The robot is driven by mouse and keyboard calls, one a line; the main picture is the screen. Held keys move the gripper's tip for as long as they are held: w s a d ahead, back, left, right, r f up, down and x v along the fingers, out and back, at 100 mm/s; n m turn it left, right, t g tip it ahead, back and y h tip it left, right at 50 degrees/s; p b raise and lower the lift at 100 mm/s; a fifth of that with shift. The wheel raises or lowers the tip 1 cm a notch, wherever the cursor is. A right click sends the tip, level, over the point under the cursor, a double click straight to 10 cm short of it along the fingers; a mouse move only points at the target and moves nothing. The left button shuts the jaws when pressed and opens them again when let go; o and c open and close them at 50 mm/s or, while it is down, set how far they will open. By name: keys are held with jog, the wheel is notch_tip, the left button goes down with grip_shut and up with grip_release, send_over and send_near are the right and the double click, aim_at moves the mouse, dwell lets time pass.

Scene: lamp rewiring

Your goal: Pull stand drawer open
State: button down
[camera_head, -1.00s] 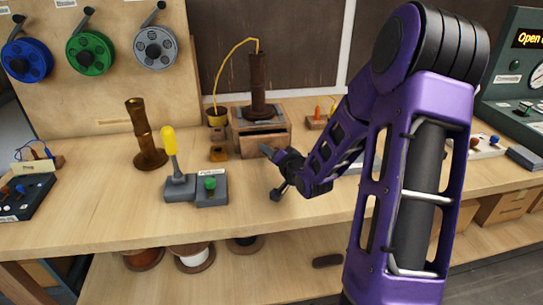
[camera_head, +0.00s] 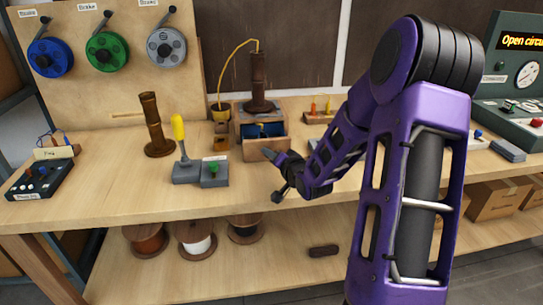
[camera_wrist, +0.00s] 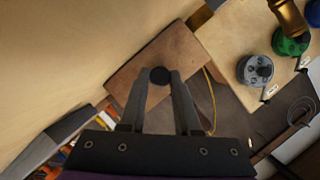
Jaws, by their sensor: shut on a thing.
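The wooden lamp stand (camera_head: 239,118) stands at the back of the bench. The dark brown lamp column (camera_head: 257,78) rises upright from its top. The stand's drawer (camera_head: 280,142) is pulled out toward the front, and something blue shows inside it. My gripper (camera_head: 268,153) is at the drawer front, coming from the right. In the wrist view, my gripper (camera_wrist: 160,82) is shut on a round dark knob (camera_wrist: 160,75) on the drawer's brown wooden front (camera_wrist: 185,45). How much of the drawer remains inside the stand is hidden.
A grey block with a yellow lever (camera_head: 179,128) and a green-button box (camera_head: 214,172) sit left of my gripper. A brown tube (camera_head: 155,125) stands farther left. Small wooden blocks (camera_head: 220,143) lie beside the stand. The front bench strip (camera_head: 120,200) is clear.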

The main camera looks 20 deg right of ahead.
jog(key=shift+s, duration=0.25)
jog(key=c, duration=0.6)
grip_release()
jog(key=shift+w, duration=0.1)
